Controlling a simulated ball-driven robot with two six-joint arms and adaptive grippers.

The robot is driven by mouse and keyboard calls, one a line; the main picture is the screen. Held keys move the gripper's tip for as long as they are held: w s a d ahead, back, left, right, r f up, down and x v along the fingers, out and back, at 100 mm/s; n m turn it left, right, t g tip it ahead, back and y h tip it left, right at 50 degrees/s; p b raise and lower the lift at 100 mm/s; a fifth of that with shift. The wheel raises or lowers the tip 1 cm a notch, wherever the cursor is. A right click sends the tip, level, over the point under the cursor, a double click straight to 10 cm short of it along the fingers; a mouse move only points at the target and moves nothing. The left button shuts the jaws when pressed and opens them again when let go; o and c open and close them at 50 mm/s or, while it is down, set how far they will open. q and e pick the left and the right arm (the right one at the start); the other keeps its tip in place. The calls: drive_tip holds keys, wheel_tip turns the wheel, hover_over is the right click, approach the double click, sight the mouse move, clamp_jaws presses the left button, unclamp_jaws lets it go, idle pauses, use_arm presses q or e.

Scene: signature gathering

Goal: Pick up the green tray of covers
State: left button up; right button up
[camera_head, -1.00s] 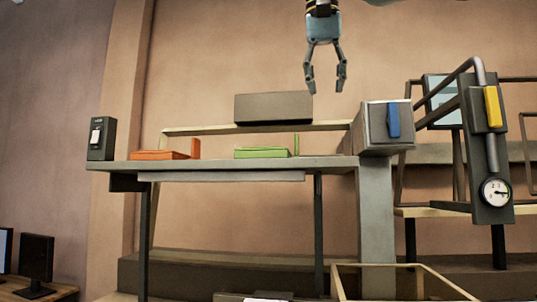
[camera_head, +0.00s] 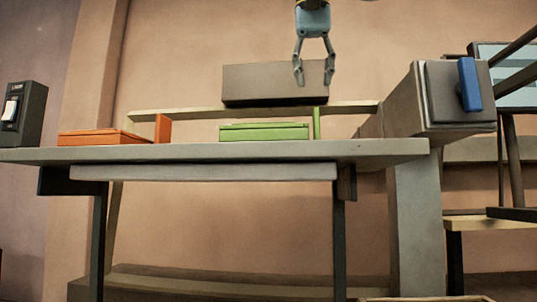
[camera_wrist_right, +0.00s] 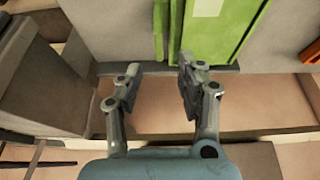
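The green tray (camera_head: 264,132) lies on the grey table (camera_head: 200,151), right of its middle, with a thin upright green piece at its right end. In the right wrist view the green tray (camera_wrist_right: 215,30) shows at the top, beyond the fingertips. My right gripper (camera_head: 314,78) hangs from the top of the head view, above the level of the tray and a little to its right. It is open and empty, its two fingers apart in the right wrist view (camera_wrist_right: 160,78). What the tray holds cannot be made out. My left gripper is not in view.
An orange tray (camera_head: 100,137) and a dark switch box (camera_head: 22,115) stand on the table's left part. A grey box with a blue handle (camera_head: 469,84) stands at the table's right end. A brown box (camera_head: 270,82) is behind the table.

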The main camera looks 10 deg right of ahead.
sight(316, 120)
drive_tip(key=shift+s+d+f+b, duration=0.1)
drive_tip(key=shift+s+f+b, duration=0.1)
drive_tip(key=shift+f+b, duration=0.3)
drive_tip(key=shift+s+d+f+b, duration=0.1)
drive_tip(key=shift+s+f+b, duration=0.1)
drive_tip(key=shift+f, duration=0.5)
drive_tip(key=shift+x, duration=0.95)
drive_tip(key=shift+w+f, duration=0.8)
drive_tip(key=shift+f, duration=0.05)
drive_tip(key=x, duration=0.3)
drive_tip(key=shift+s+f+b, duration=0.1)
drive_tip(key=shift+f+b, duration=0.05)
drive_tip(key=shift+b, duration=0.15)
drive_tip(key=shift+f, duration=0.2)
drive_tip(key=shift+w+d, duration=0.1)
drive_tip(key=shift+w, duration=0.1)
drive_tip(key=shift+c, duration=0.7)
drive_tip(key=shift+s, duration=0.15)
drive_tip(key=c, duration=0.5)
clamp_jaws()
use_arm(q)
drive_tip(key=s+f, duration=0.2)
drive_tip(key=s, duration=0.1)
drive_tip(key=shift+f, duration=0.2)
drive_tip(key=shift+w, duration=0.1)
